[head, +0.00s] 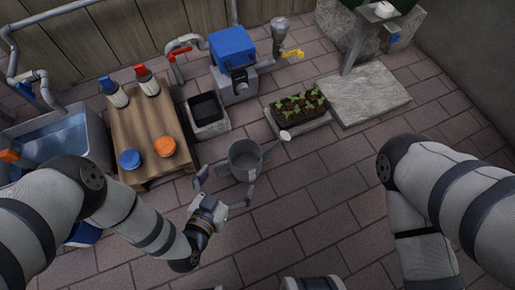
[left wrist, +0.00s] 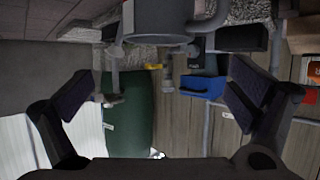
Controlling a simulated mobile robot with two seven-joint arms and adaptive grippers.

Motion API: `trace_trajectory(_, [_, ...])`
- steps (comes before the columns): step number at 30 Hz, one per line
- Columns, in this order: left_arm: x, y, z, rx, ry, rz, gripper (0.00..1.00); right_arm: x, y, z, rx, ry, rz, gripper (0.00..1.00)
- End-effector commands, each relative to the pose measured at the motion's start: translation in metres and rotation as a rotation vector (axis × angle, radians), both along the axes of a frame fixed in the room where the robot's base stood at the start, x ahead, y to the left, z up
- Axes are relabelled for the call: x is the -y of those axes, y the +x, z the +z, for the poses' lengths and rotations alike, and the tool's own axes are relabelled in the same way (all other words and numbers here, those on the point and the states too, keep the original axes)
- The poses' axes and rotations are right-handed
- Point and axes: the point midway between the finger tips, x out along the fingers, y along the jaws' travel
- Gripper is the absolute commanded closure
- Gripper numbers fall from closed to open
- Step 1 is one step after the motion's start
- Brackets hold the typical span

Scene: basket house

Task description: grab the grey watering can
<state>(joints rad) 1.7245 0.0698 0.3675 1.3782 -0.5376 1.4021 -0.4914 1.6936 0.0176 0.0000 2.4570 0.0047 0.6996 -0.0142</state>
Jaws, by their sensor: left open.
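The grey watering can (head: 245,163) stands on the brick paving near the middle of the head view, its spout reaching to the upper right. My left gripper (head: 226,181) is open just in front of the can, with its fingers spread to either side of the can's near side. In the left wrist view the can (left wrist: 158,20) shows at the top, cut off by the frame edge, ahead of the open, empty fingers (left wrist: 160,90). My right arm shows at the right of the head view, but its gripper is out of sight.
A wooden table (head: 151,128) with bottles and blue and orange lids stands left of the can. A planter of seedlings (head: 300,106), a black-topped stone block (head: 207,113) and a blue box (head: 232,46) are behind. Paving right of the can is clear.

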Motion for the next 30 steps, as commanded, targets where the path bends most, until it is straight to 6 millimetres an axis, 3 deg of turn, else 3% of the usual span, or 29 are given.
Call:
trace_trajectory(9, [0.023, 0.048, -0.026, 0.015, 0.001, 0.001, 0.00, -0.002, -0.004, -0.024, -0.035, 0.007, 0.004, 0.60])
trace_trajectory(21, [0.050, 0.096, -0.052, 0.015, 0.001, 0.001, 0.00, -0.006, 0.000, -0.052, -0.038, 0.015, 0.007, 0.60])
trace_trajectory(29, [0.051, 0.099, -0.052, 0.012, 0.000, 0.001, 0.00, -0.007, 0.000, -0.051, -0.038, 0.016, 0.007, 0.60])
trace_trajectory(30, [0.051, 0.099, -0.052, 0.012, 0.000, 0.001, 0.09, -0.007, 0.000, -0.051, -0.038, 0.016, 0.007, 0.60])
